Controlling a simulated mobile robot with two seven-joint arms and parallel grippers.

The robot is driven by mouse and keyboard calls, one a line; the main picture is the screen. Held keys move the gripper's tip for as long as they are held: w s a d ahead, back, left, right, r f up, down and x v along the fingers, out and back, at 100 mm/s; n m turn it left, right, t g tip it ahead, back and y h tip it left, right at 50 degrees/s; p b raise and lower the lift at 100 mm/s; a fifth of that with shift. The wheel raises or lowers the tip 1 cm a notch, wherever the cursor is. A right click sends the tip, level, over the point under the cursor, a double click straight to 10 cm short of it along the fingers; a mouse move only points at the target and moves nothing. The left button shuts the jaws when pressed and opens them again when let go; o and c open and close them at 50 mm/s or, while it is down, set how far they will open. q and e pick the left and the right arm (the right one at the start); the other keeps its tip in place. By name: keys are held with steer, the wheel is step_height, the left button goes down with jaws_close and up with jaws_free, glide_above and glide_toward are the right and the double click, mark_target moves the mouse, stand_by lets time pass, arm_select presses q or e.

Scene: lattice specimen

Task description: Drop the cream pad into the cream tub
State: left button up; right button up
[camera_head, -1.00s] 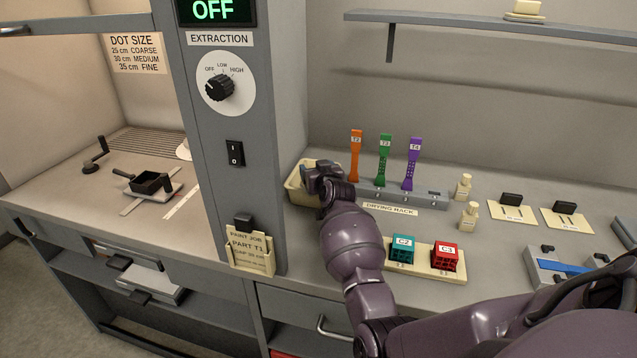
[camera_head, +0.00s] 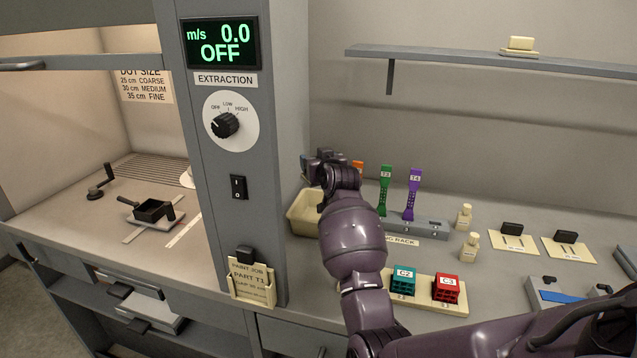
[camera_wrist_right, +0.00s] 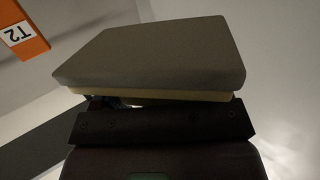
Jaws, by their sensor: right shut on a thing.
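My right gripper (camera_head: 318,164) is above the back of the cream tub (camera_head: 303,222), beside the grey pillar. The tub stands on the bench left of the drying rack, partly hidden by my right arm. In the right wrist view, a flat pad (camera_wrist_right: 150,52) with a shadowed grey-brown broad face and a cream edge fills the space in front of my gripper. My right gripper is shut on this pad. The fingertips are hidden behind it. In the head view I cannot make out the pad at the gripper. My left gripper is in neither view.
The drying rack (camera_head: 428,224) holds the green tag (camera_head: 384,188) and purple tag (camera_head: 413,190); the orange T2 tag (camera_wrist_right: 22,30) is close to my gripper. The grey pillar (camera_head: 268,160) is immediately left of the tub. A cream block (camera_head: 521,43) sits on the shelf.

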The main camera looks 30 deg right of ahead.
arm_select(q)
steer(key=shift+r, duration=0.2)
arm_select(e)
step_height(320, 180, up, 8)
steer(key=shift+f, duration=0.15)
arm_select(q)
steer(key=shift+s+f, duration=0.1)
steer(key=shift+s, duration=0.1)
arm_select(e)
steer(key=shift+f, duration=0.1)
